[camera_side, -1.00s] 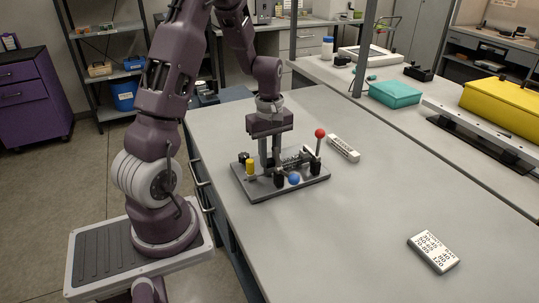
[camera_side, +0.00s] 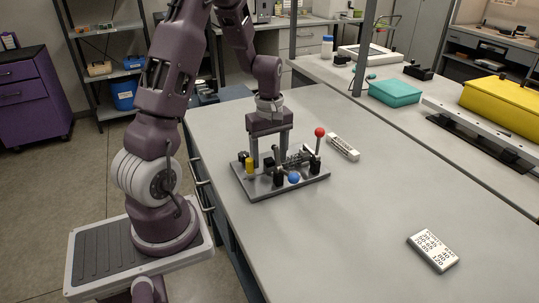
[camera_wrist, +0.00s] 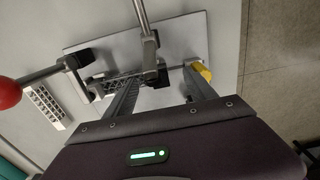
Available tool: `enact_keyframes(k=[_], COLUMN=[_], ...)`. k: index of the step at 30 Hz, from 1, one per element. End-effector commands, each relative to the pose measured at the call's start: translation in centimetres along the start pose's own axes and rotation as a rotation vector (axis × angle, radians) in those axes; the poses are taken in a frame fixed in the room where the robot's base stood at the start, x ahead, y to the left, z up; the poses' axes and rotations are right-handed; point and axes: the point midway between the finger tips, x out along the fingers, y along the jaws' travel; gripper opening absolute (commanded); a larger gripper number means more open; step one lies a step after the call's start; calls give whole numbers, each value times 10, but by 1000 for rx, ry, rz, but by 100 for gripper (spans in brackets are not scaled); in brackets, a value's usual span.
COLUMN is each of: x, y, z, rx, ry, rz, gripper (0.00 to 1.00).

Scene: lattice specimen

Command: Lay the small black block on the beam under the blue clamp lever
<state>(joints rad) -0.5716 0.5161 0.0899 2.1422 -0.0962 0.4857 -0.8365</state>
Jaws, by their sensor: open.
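The fixture plate (camera_side: 262,190) stands on the bench. My gripper (camera_side: 269,167) is low over it, fingers spread apart. A small dark block (camera_side: 269,162), seemingly the black block, sits between the fingers without visible grip; it also shows in the wrist view (camera_wrist: 160,78). The lattice beam (camera_wrist: 118,76) runs to the left from there, partly behind a finger. The blue clamp lever's knob (camera_side: 294,178) is low at the plate's front; in the wrist view its metal arm (camera_wrist: 140,14) reaches a black clamp part. Whether the block rests on the beam is unclear.
A red-knobbed lever (camera_side: 319,133) stands upright at the plate's right. A yellow knob (camera_side: 250,166) is close to the left finger. The front bench is otherwise clear.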

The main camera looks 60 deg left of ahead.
Motion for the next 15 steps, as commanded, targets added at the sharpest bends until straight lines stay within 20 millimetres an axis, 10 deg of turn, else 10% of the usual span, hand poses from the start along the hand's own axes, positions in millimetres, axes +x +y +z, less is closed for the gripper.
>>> enact_keyframes(k=[15], x=[-45], y=[0], z=[0], rx=[1], ry=[1], rz=[0], gripper=[70])
